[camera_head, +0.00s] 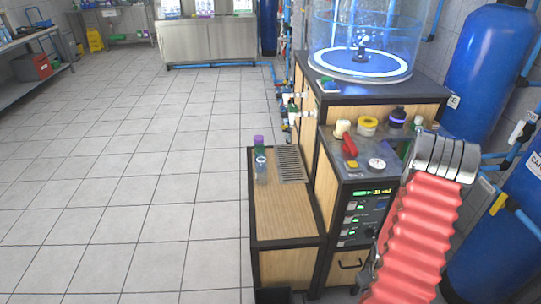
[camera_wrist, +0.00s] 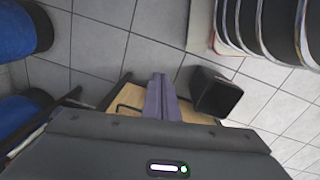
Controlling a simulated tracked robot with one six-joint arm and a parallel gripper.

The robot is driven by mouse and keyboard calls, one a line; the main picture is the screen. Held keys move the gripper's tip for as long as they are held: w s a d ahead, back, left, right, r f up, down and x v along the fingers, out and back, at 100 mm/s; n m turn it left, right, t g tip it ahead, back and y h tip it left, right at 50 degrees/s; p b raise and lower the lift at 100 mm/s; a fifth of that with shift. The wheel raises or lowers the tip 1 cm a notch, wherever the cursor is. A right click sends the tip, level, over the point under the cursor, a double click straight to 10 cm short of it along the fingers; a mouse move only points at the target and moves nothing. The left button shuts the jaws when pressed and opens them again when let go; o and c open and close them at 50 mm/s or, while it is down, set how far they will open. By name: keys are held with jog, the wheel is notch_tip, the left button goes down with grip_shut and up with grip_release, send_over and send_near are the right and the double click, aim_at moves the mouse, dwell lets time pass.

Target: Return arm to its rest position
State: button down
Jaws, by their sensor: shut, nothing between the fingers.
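My gripper (camera_wrist: 159,84) shows in the wrist view as two grey-purple fingers pressed together, shut and empty. It hangs in front of the light wood cabinet front, with tiled floor around it. In the head view my arm, with its red ribbed sleeve, runs down the right side in front of the rack (camera_head: 308,98). The gripper itself is mostly hidden behind the sleeve there. A control panel (camera_head: 362,214) with lit displays sits just left of the sleeve, partly covered by it.
A low wood-topped bench (camera_head: 283,212) holds a clear glass (camera_head: 261,168) and a purple-capped bottle (camera_head: 259,143). A glass tank (camera_head: 362,38) stands on the rack. Blue cylinders (camera_head: 490,62) stand at right. A black bin (camera_wrist: 215,92) is near the gripper. The left floor is clear.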

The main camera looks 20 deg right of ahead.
jog(key=w+a+r+m, duration=0.1)
jog(key=a+r, duration=0.3)
jog(key=r, duration=0.4)
jog(key=w+a+r+m+g, duration=0.15)
jog(key=a+r, duration=0.25)
jog(key=r, duration=0.4)
jog(key=w+a+r+m+t, duration=0.1)
jog(key=a+r, duration=0.3)
jog(key=r, duration=0.4)
jog(key=s+a+r+n+t, duration=0.1)
jog(key=a+r+n+t, duration=0.4)
jog(key=a+r, duration=1.8)
jog(key=shift+s+r+t+y, duration=0.25)
jog(key=shift+r+t+y, duration=0.05)
jog(key=shift+r+t, duration=0.25)
jog(key=shift+f, duration=0.1)
